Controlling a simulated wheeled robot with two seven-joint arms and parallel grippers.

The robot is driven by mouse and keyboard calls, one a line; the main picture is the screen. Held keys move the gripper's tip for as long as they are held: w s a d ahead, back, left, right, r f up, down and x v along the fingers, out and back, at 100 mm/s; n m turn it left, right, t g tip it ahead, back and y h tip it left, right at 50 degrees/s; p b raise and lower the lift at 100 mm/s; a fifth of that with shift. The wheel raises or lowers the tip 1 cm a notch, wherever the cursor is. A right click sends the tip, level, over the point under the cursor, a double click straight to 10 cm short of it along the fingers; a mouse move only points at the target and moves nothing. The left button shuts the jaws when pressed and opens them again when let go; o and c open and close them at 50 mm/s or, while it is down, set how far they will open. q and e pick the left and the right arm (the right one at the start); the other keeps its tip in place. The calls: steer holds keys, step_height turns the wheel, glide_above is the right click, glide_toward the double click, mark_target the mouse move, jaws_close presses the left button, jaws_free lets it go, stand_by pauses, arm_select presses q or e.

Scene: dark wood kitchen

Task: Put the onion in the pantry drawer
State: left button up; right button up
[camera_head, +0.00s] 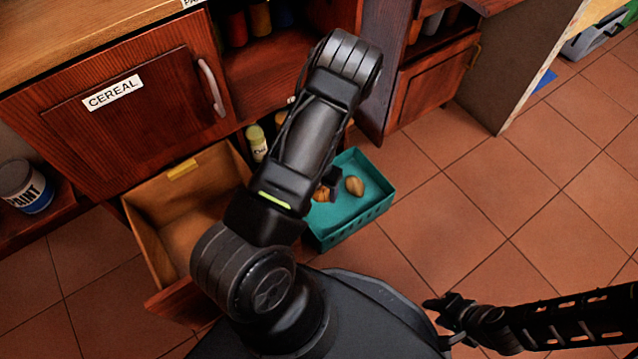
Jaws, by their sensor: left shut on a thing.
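A wooden drawer (148,237) stands pulled out below the cereal cabinet at left, and its visible floor looks bare. A teal crate (345,232) stands on the floor right of the drawer. My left gripper (331,184) is over the crate, mostly hidden by my own arm, and is shut on a brown onion (321,193). I cannot tell whether this onion touches the crate's floor. A second tan, rounded item (355,186) lies in the crate beside the gripper. My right gripper (437,306) is at lower right, away from the crate; its jaw opening is unclear.
The cereal cabinet (130,100) is shut above the drawer. A paint can (27,188) sits on a low shelf at far left. The tiled floor (500,190) at right is clear.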

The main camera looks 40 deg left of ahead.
arm_select(q)
steer(key=w+d+r+m, duration=1.1)
steer(key=w+r+m, duration=0.35)
steer(key=m, duration=0.25)
steer(key=w+d+r+m, duration=0.2)
steer(key=r+m, duration=0.8)
steer(key=r, duration=0.1)
steer(key=w+d+r+m, duration=0.2)
steer(key=w+r+m, duration=0.1)
steer(key=r+m, duration=0.7)
steer(key=shift+r+m+y, duration=0.4)
steer(key=shift+r, duration=0.5)
